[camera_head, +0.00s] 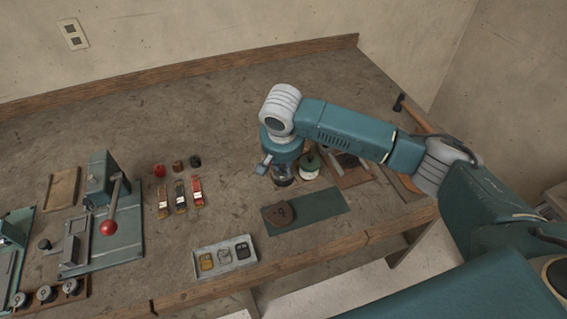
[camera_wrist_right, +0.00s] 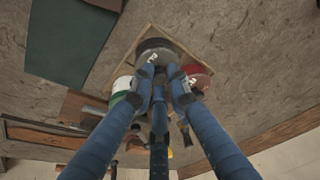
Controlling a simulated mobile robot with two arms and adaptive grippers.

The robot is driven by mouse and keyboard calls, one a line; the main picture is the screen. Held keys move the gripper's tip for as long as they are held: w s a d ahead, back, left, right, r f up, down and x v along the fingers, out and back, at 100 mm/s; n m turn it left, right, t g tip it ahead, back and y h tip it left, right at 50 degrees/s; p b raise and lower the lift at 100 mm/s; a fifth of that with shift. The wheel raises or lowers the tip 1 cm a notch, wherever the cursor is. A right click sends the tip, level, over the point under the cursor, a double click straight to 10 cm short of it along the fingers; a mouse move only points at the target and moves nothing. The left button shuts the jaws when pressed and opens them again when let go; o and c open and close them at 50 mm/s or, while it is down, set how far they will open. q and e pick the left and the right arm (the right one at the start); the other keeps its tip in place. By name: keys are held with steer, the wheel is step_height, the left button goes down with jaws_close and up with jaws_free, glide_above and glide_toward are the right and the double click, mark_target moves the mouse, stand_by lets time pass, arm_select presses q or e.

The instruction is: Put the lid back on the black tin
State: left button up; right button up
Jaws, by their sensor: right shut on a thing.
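My right gripper (camera_head: 284,182) points down over the back edge of the green mat. In the right wrist view the gripper (camera_wrist_right: 158,88) is shut on a dark round thing (camera_wrist_right: 157,47) with a pale mark. I cannot tell whether this is the black tin, its lid or a spool; the fingers hide part of it. A small black round piece (camera_head: 195,161) stands on the bench beside a brown one (camera_head: 178,166) and a red one (camera_head: 160,170). My left gripper is not in view.
A green spool (camera_head: 308,164) stands beside my right gripper, and a red round thing (camera_wrist_right: 202,78) is close by. A brown disc (camera_head: 281,213) lies on the green mat (camera_head: 325,204). A pale tray (camera_head: 239,264) is at the front. Bare bench lies left of my gripper.

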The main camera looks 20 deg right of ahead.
stand_by(0.3)
steer(key=o, duration=1.4)
steer(key=shift+c, duration=0.2)
steer(key=shift+r+p, duration=3.55)
steer(key=shift+p, duration=0.8)
steer(key=shift+c, duration=0.5)
jaws_close()
